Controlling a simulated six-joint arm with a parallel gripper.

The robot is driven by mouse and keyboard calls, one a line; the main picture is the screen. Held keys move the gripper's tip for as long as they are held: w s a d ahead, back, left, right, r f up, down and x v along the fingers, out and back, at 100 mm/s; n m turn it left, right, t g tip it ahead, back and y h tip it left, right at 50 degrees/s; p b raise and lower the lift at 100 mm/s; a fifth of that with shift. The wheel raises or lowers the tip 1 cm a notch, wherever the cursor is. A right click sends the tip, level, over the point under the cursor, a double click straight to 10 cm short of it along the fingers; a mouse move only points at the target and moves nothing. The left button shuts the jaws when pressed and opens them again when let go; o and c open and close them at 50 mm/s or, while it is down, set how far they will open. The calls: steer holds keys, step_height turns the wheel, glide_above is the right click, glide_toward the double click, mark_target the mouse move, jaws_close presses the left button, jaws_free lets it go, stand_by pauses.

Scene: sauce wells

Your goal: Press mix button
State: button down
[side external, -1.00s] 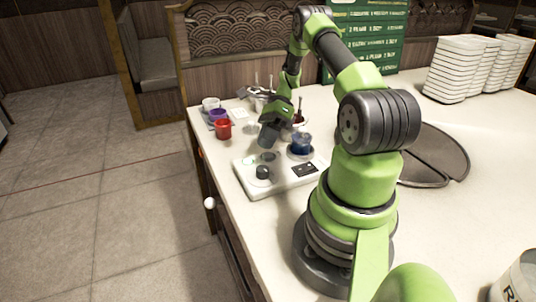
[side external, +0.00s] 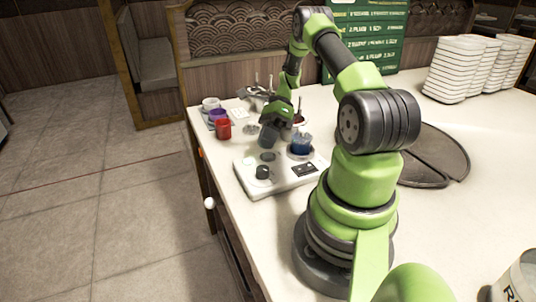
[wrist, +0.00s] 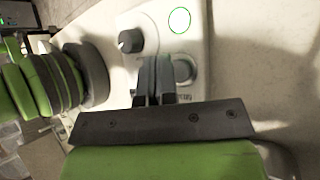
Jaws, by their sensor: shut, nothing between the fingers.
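A white control panel (side external: 290,182) lies on the counter. It carries a dark knob (side external: 262,172), which also shows in the wrist view (wrist: 130,40). A green-outlined circle (wrist: 180,20) is beside the knob. A round grey button (wrist: 184,68) sits below the circle in the wrist view, partly hidden by my fingers, with a small label too blurred to read. My gripper (wrist: 155,78) is shut and empty, its fingertips pointing at the panel between knob and button. In the side view my gripper (side external: 268,138) is over the panel's far edge; contact cannot be told.
Red (side external: 223,129) and purple (side external: 217,115) cups stand at the far left. Stacked white dishes (side external: 455,70) are at the back right. Counter left of the panel is narrow.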

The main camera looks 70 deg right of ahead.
mark_target(267, 153)
steer(key=shift+f, duration=0.15)
steer(key=shift+f, duration=0.25)
steer(key=shift+f, duration=0.45)
stand_by(0.5)
stand_by(0.3)
steer(key=shift+r, duration=0.9)
steer(key=shift+r, duration=2.5)
